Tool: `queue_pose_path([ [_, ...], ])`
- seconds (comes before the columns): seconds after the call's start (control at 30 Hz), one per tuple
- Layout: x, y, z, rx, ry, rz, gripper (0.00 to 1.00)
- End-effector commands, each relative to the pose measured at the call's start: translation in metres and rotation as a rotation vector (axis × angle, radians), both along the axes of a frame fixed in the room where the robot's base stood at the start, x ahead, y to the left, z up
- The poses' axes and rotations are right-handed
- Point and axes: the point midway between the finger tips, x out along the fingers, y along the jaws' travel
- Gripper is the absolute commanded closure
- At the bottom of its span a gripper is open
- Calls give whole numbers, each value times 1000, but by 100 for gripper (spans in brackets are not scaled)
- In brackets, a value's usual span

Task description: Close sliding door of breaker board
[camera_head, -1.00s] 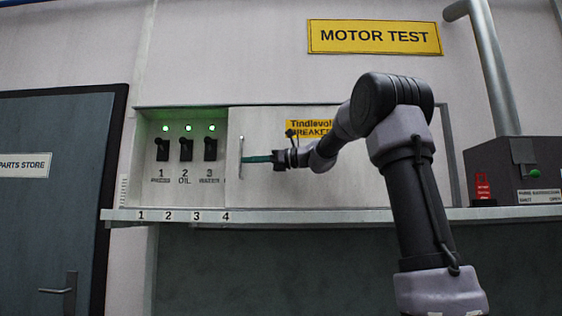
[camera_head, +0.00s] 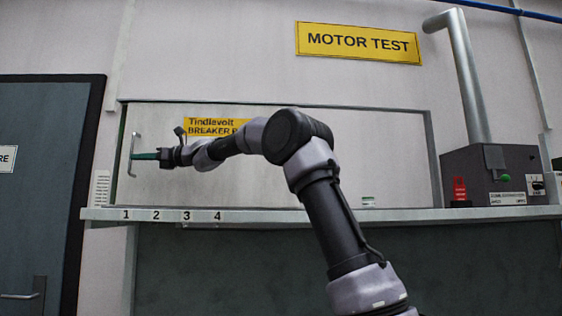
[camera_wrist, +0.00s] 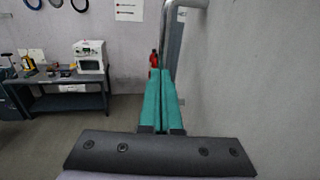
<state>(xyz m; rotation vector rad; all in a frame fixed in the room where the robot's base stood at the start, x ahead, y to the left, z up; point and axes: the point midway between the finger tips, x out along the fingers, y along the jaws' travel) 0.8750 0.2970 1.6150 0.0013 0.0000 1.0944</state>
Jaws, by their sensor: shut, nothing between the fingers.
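The sliding door (camera_head: 300,160) of the breaker board is a pale panel with a yellow sign. It covers the board's opening across to the left side, and the switches are hidden. A thin dark greenish line shows at its left edge, and I cannot tell if it touches the frame. The door's upright metal handle (camera_head: 134,142) is near that edge. My gripper (camera_head: 135,156) is shut and empty, its green fingertips at the handle. In the wrist view the shut fingers (camera_wrist: 161,98) point forward beside a grey bar that looks like the handle (camera_wrist: 167,25); contact is unclear.
A ledge (camera_head: 330,216) numbered at its left end runs below the board. A dark grey box (camera_head: 495,172) with a pipe stands on it at right. A blue-grey wall door (camera_head: 45,200) is at left. The wrist view shows a workbench (camera_wrist: 65,100) farther off.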

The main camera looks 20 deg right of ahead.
Motion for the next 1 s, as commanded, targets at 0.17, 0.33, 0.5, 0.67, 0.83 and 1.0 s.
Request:
queue_pose_path([
  [0.17, 8, 31, 0, 0, -1, 2, 100],
  [0.33, 12, 44, 0, -2, -1, 1, 100],
  [0.5, 14, 49, 1, 0, -1, 0, 100],
  [0.67, 13, 50, 1, 3, -1, 1, 100],
  [0.83, 12, 50, 2, 4, -2, 3, 100],
  [1.0, 13, 44, 3, 4, -3, 3, 100],
])
